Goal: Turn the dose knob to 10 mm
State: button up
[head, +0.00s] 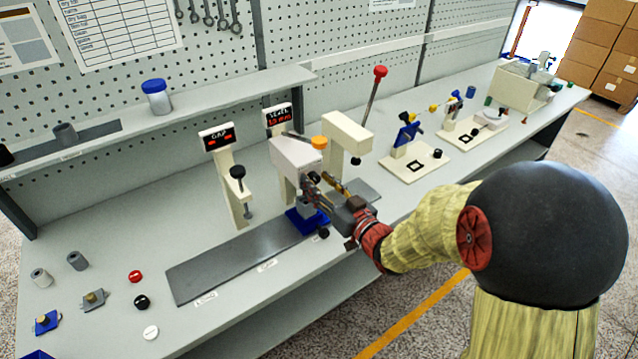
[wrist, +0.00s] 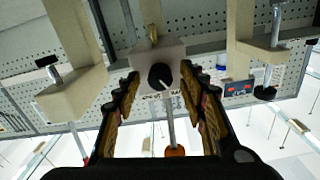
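A black dose knob (wrist: 160,76) with a pale pointer line sits on the face of a light block in the wrist view. My gripper's fingers are spread on both sides of the knob, with a gap visible on each side. In the head view my gripper (head: 325,192) is at the front of the light dispenser block (head: 297,157), and it hides the knob there. A display (head: 279,117) with red characters stands behind the block; its value is too small to read surely.
The gap gauge post (head: 232,180) is left and a red-knobbed lever press (head: 352,135) is right. A grey strip (head: 215,270) lies in front. Small parts sit at lower left.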

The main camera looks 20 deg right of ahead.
jog(key=shift+c, duration=1.2)
jog(key=c, duration=0.7)
grip_shut()
jog(key=m+p, duration=0.3)
jog(key=m, duration=0.2)
jog(key=shift+r+m+p, duration=0.1)
jog(key=shift+m+p, duration=0.25)
jog(key=shift+m, duration=0.05)
jog(key=m+p, duration=0.3)
jog(key=m, duration=0.2)
jog(key=shift+m, duration=0.7)
jog(key=o, duration=1)
grip_release()
